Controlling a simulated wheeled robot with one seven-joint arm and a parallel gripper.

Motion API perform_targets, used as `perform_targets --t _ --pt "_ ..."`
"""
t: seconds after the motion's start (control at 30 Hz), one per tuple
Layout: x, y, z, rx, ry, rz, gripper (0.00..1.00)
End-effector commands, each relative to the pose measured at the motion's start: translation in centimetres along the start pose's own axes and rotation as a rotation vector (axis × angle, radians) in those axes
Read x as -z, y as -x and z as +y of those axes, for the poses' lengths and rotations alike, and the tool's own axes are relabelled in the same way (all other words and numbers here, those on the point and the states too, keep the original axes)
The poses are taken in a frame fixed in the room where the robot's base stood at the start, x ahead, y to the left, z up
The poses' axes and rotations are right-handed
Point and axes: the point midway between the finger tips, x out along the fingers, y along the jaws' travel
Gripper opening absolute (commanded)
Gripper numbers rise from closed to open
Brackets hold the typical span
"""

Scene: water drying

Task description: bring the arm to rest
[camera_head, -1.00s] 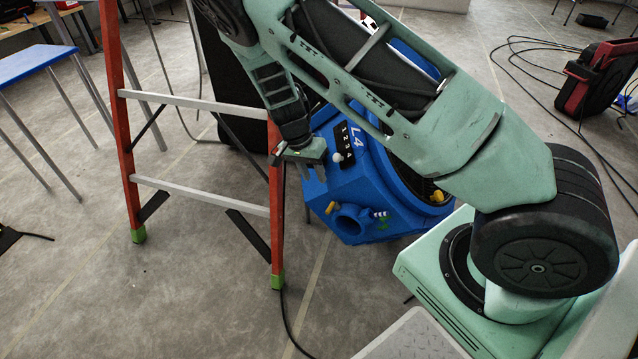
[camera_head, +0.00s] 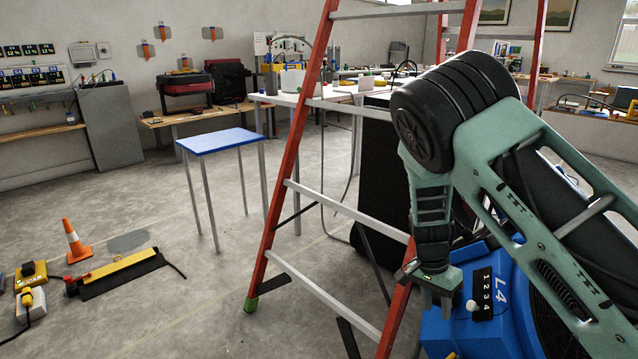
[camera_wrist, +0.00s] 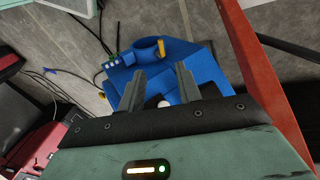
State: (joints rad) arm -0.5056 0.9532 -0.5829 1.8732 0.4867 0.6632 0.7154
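My arm (camera_head: 520,190) is folded and reaches down at the right of the head view. My gripper (camera_head: 438,303) hangs pointing down close to the blue machine (camera_head: 500,265). In the wrist view my gripper (camera_wrist: 160,82) shows two fingers apart with nothing between them. The blue machine (camera_wrist: 205,85) lies beyond the fingers. Its black panel (camera_head: 483,293) is marked 1 to 4, with a white knob (camera_head: 472,305) just right of the gripper. In the wrist view the white knob (camera_wrist: 165,103) shows below and between the fingers. I cannot tell whether anything touches.
An orange stepladder (camera_head: 300,170) stands close left of my gripper. A dark panel (camera_head: 375,190) is behind it. A blue-topped table (camera_head: 217,141), an orange cone (camera_head: 74,241) and a yellow floor item (camera_head: 118,270) are left.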

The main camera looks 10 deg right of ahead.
Motion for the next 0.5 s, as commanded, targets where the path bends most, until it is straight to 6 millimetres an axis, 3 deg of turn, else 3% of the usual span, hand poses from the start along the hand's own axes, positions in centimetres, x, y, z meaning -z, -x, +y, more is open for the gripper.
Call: perform_targets --t 0.27,0.5 --pt "-11.6 7.6 1.7 0.136 0.422 -0.157 0.34" --pt "-21.3 14.9 7.4 0.267 0.938 -0.158 0.34"
